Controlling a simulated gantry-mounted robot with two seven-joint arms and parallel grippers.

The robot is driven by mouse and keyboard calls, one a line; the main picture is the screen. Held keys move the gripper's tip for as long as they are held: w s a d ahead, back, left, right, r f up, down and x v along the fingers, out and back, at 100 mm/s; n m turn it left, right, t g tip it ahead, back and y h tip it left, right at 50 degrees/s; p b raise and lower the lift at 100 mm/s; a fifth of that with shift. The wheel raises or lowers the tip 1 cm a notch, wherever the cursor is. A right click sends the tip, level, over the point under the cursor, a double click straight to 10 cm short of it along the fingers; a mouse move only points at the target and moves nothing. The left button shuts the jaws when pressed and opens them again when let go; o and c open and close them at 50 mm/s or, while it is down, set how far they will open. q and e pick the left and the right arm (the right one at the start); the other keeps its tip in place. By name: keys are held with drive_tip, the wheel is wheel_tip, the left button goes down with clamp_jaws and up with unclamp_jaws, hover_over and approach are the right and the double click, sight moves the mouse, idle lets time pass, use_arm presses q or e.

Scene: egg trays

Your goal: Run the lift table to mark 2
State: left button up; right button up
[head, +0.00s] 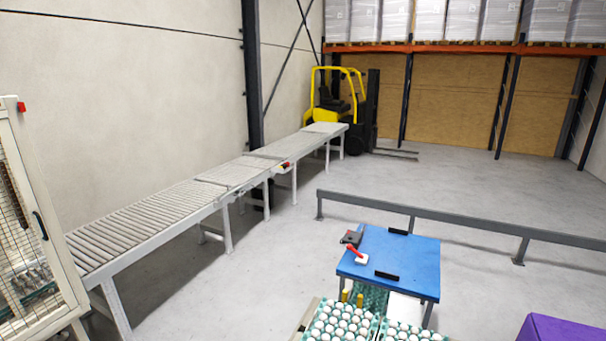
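Trays of white eggs (340,319) in green holders sit at the bottom edge, cut off by the frame. What bears them is mostly hidden, so I cannot tell whether it is the lift table. No height marks can be read. Two short yellow posts (345,296) stand at the back of the trays. Just behind is a blue-topped table (415,258) on grey legs. On its left side are a dark box (351,238) and a red and white hand tool or control (358,255). Neither of my grippers is in view.
A roller conveyor (150,218) runs along the left wall toward a yellow forklift (360,100). A mesh cage (22,235) stands at left. A low grey rail (460,219) crosses behind the blue table. A purple block (560,329) is at bottom right. The floor between is clear.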

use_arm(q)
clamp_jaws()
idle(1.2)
